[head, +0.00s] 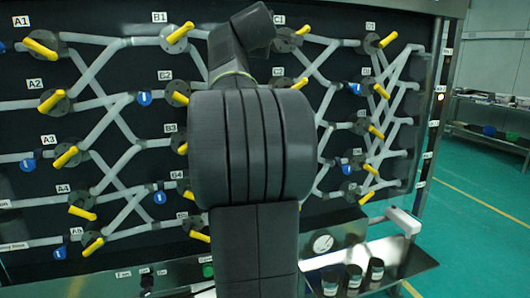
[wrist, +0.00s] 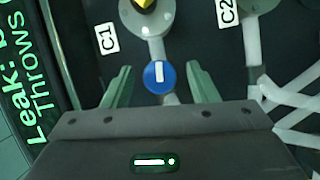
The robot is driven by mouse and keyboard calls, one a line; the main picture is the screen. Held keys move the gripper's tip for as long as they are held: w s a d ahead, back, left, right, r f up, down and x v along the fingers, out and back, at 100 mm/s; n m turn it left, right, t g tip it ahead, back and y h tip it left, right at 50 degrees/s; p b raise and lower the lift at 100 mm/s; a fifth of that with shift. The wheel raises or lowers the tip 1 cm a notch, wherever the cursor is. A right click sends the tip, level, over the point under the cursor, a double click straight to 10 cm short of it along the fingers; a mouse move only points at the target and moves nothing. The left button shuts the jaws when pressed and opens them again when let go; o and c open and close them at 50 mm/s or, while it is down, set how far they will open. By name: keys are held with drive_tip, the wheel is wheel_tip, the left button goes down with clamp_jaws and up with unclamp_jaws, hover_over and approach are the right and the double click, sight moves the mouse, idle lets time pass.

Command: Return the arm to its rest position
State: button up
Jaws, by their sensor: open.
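My arm (head: 250,150) stands in front of the pipe panel in the head view and covers its middle. My gripper is hidden behind the arm there. In the wrist view my gripper (wrist: 146,70) is open, with its two green fingers spread apart and nothing held. A blue round knob (wrist: 160,77) with a white bar shows between the fingers, on the pipe below the valve labelled C1. I cannot tell how far the fingertips are from it.
The black panel (head: 20,75) carries white pipes, yellow-handled valves (head: 42,47) and blue knobs (head: 144,98). A metal shelf (head: 410,262) with several dark cups (head: 353,280) juts out at lower right. Green floor (head: 480,215) is clear at right. A lit green sign (wrist: 32,70) is at left in the wrist view.

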drive_tip(key=n+t+y+b, duration=0.1)
drive_tip(key=n+b, duration=0.1)
drive_tip(key=n, duration=0.2)
drive_tip(key=n+t+y+b, duration=0.1)
drive_tip(key=n, duration=0.4)
drive_tip(key=n+t+y+b, duration=0.1)
drive_tip(key=n+t+b, duration=0.1)
drive_tip(key=n, duration=0.2)
drive_tip(key=shift+d+r+n+b, duration=0.1)
drive_tip(key=shift+n+b, duration=0.25)
drive_tip(key=shift+n, duration=0.05)
drive_tip(key=p, duration=0.3)
drive_tip(key=shift+s+n, duration=0.1)
drive_tip(key=shift+n, duration=0.3)
drive_tip(key=shift+f+p, duration=0.35)
drive_tip(key=shift+p, duration=0.1)
drive_tip(key=shift+d, duration=0.1)
